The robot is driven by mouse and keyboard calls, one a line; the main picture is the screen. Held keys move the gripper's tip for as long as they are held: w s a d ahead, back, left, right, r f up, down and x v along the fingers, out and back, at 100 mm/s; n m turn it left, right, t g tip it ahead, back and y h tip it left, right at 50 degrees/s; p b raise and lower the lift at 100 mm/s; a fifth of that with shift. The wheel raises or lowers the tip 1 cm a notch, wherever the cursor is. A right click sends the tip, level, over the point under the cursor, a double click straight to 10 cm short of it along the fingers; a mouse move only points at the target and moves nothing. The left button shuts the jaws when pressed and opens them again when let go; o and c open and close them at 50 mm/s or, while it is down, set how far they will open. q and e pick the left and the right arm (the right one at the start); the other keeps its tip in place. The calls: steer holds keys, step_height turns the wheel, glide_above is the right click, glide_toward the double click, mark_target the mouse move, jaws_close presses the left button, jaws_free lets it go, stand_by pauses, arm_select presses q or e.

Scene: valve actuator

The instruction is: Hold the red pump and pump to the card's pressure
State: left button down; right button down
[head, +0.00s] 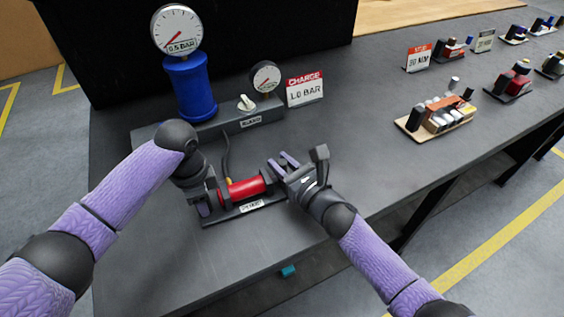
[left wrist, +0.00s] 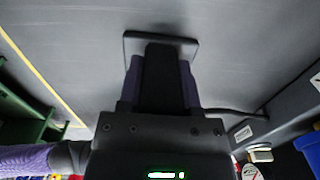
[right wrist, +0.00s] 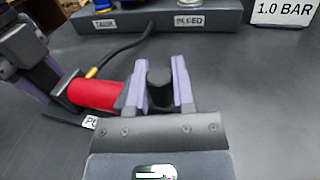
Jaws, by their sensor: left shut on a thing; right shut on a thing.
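The red pump (head: 247,187) lies on a dark base on the bench, and its red barrel also shows in the right wrist view (right wrist: 97,93). My left gripper (head: 203,203) is shut on the dark block at the pump's left end; in the left wrist view its fingers (left wrist: 160,75) clasp a dark part. My right gripper (head: 283,165) is at the pump's right end; in the right wrist view its fingers (right wrist: 160,80) are shut on the black pump handle (right wrist: 158,92). The card (head: 304,88) reads CHARGE 1.0 BAR. The small gauge (head: 265,77) is too small to read.
A blue tank (head: 190,88) carries a large gauge (head: 176,30) marked 0.5 BAR, its needle pointing lower left. A manifold (head: 215,123) with a pale knob (head: 246,103) stands behind the pump. A dark hose (right wrist: 125,48) runs to the pump. Tool trays (head: 436,115) stand right.

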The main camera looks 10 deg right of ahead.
steer(key=shift+w+d, duration=0.25)
steer(key=shift+d, duration=0.65)
steer(key=shift+w+d, duration=0.3)
steer(key=shift+d, duration=0.6)
steer(key=shift+w+d, duration=0.25)
steer(key=shift+d, duration=0.65)
steer(key=shift+c, duration=2.3)
jaws_free()
steer(key=shift+a, duration=0.1)
steer(key=shift+s, duration=0.1)
